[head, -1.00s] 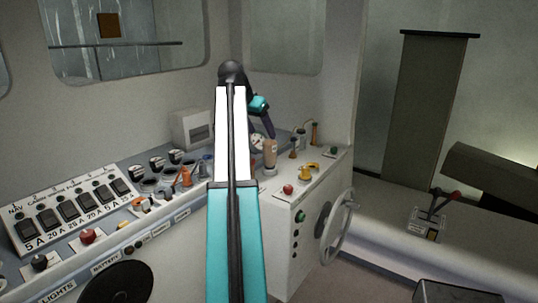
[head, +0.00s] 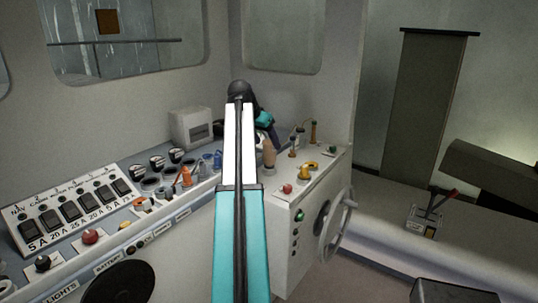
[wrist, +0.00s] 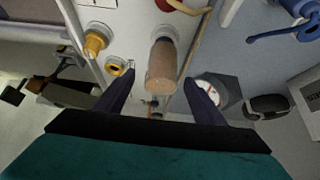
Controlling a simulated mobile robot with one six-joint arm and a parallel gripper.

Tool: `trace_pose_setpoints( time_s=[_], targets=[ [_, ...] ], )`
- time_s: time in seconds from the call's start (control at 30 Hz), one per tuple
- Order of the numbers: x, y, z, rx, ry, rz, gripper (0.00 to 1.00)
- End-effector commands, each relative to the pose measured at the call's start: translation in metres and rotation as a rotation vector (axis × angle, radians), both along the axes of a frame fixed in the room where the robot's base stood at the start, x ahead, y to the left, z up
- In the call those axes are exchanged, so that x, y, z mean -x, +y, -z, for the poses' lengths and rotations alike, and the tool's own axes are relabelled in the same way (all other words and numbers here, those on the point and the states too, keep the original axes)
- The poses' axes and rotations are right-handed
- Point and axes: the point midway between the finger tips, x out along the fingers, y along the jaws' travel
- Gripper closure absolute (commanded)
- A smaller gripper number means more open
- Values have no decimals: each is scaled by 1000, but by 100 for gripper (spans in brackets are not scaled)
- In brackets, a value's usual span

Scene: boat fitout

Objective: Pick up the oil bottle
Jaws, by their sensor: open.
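A tan bottle-shaped object (head: 269,153), which looks like the oil bottle, stands upright on the console near its right end. In the wrist view the tan bottle (wrist: 162,66) shows between the two dark fingers of my gripper (wrist: 160,77). The gripper is open, with a gap on both sides of the bottle. I cannot tell whether the fingers are level with it or still above it. In the head view my own arm hides most of the gripper.
A round gauge (wrist: 209,92) is close to the right finger in the wrist view. A yellow fitting (head: 308,165), a red button (head: 287,188) and orange and blue items crowd the console. A handwheel (head: 334,226) is on its front.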

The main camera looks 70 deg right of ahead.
Motion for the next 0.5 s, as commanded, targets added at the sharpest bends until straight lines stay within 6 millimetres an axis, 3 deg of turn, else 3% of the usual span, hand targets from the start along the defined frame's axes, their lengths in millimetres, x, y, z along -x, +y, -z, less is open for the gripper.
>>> trace_pose_setpoints(
  time_s=[0.5],
  targets=[
    [1, -17, 23, -2, 1, -1, 37]
  ],
)
